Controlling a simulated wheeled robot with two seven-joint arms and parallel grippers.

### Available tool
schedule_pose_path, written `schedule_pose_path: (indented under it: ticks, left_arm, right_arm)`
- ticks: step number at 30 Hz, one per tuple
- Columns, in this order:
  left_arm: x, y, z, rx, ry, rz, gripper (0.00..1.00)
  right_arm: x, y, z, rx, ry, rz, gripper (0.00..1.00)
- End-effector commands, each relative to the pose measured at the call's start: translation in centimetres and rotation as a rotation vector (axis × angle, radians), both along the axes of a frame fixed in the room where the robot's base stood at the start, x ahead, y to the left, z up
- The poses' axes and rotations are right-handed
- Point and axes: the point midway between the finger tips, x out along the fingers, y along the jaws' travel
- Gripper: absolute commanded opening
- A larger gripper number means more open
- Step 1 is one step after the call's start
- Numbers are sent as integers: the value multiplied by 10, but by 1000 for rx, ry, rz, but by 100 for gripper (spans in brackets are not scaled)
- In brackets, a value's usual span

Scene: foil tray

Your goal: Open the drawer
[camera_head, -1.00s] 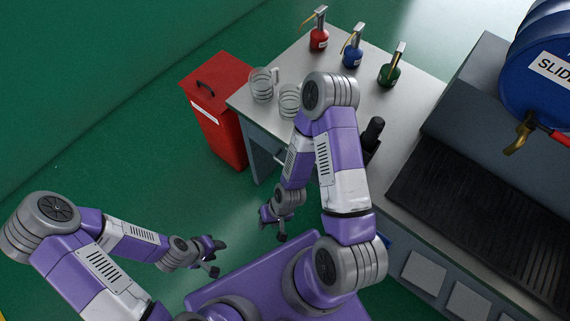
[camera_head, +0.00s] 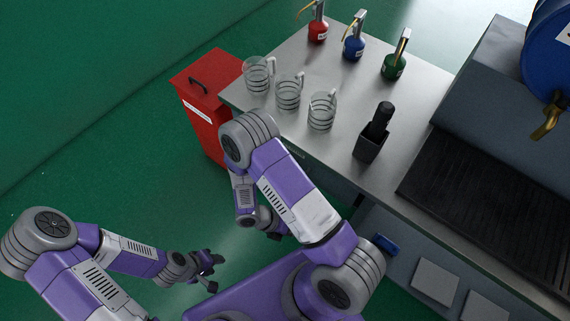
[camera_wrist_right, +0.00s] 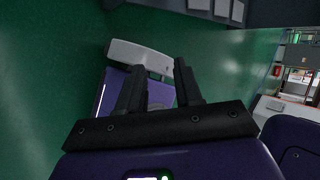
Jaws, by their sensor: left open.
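The bench (camera_head: 390,185) has a grey top and a front that faces me. My right arm covers much of that front in the head view, and I cannot make out the drawer or whether it is open. A small blue part (camera_head: 385,245) shows low by the bench front, beside my arm. My right gripper (camera_wrist_right: 158,72) is open and empty in the wrist view, with floor and my own body beyond its fingers. My left gripper (camera_head: 214,272) is open and empty above the floor, well left of the bench.
A red bin (camera_head: 205,105) stands at the bench's left end. Three glass beakers (camera_head: 288,92), a black holder (camera_head: 371,145) and pump bottles (camera_head: 394,66) are on top. A dark grate (camera_head: 480,210) and a blue drum (camera_head: 550,55) are at right. Floor at left is clear.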

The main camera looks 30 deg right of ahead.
Motion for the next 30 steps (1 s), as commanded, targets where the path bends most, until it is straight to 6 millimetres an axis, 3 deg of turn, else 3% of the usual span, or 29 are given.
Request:
schedule_pose_path:
  ticks: [3,6,10,16,30]
  left_arm:
    - [0,0,0,0,0,0,43]
    - [0,0,0,0,0,0,43]
    - [0,0,-1,0,0,0,43]
    - [0,0,-3,0,0,0,43]
    - [0,0,-19,0,0,0,43]
  right_arm:
    - [59,-24,24,-180,110,485,35]
    - [107,-27,50,-348,189,779,35]
    - [149,-17,79,-529,260,1002,35]
    - [173,-14,94,-635,299,1105,35]
    - [196,-72,80,-632,299,1102,35]
